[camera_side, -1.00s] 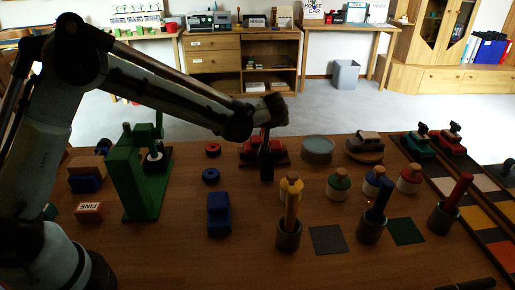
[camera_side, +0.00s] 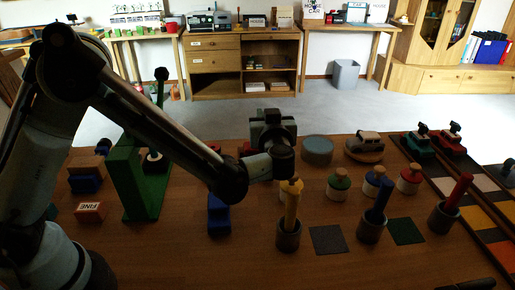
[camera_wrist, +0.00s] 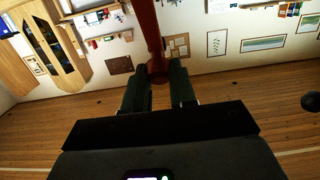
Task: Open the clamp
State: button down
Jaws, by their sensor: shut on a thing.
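The red clamp shows only as a small patch of red (camera_side: 244,149) in the side view; my arm and gripper hide most of it. My gripper (camera_side: 273,125) is above the clamp's place, at the back middle of the table. In the wrist view a red bar (camera_wrist: 146,25) with a rounded end, apparently the clamp's handle, comes down between my two dark fingers (camera_wrist: 158,88). The fingers are shut on it. The clamp's jaw and base are hidden, so I cannot tell its exact opening.
A tall green frame (camera_side: 125,180) with a black-knobbed lever stands left. A blue block (camera_side: 218,215) lies below my forearm. Cups holding coloured pegs, including a grey cup (camera_side: 288,238), stand in front. A round grey tin (camera_side: 317,150) is right of my gripper.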

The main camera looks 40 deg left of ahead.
jog(key=shift+f+v, duration=0.2)
jog(key=shift+v, duration=0.9)
jog(key=shift+s+d+f, duration=0.1)
jog(key=c, duration=0.9)
grip_release()
jog(key=v, duration=1.2)
